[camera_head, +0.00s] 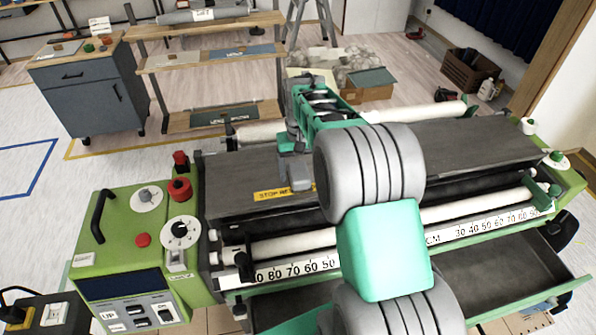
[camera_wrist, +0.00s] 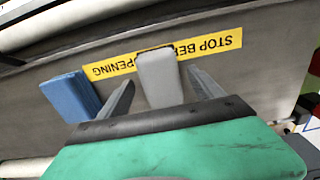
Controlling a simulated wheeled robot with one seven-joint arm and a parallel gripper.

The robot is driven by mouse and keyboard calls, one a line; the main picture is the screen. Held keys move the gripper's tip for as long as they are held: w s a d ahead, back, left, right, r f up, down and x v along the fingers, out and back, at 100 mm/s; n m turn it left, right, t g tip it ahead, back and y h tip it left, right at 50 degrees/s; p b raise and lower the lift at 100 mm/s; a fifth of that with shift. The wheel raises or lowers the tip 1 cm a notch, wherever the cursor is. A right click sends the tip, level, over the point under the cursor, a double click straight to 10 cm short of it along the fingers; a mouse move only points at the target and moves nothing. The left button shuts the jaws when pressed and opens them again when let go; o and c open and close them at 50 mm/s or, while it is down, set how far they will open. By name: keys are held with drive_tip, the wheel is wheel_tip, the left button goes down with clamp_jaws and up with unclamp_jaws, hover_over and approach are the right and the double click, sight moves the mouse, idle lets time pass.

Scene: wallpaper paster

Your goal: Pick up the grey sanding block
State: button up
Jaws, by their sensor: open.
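The grey sanding block (camera_wrist: 160,82) shows in the wrist view as a light grey, rounded block across the middle of the yellow "STOP BEFORE OPENING" strip (camera_wrist: 215,46). My gripper (camera_wrist: 161,79) is open, with one dark finger on each side of the block. Gaps show between the fingers and the block in this view; how far down the fingers reach is hard to tell. In the head view my gripper (camera_head: 296,178) is over the machine's dark top near the yellow strip (camera_head: 271,194), and the block cannot be told apart from it.
A blue block (camera_wrist: 72,95) lies left of my gripper in the wrist view, close to the left finger. The green machine (camera_head: 105,235) has a control panel at left, and a white roller (camera_head: 290,243) along its front. The dark top (camera_head: 465,150) is clear at right.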

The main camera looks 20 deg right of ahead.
drive_tip(key=shift+f, duration=0.8)
drive_tip(key=c, duration=1.6)
drive_tip(key=shift+o, duration=0.2)
drive_tip(key=shift+r, duration=0.1)
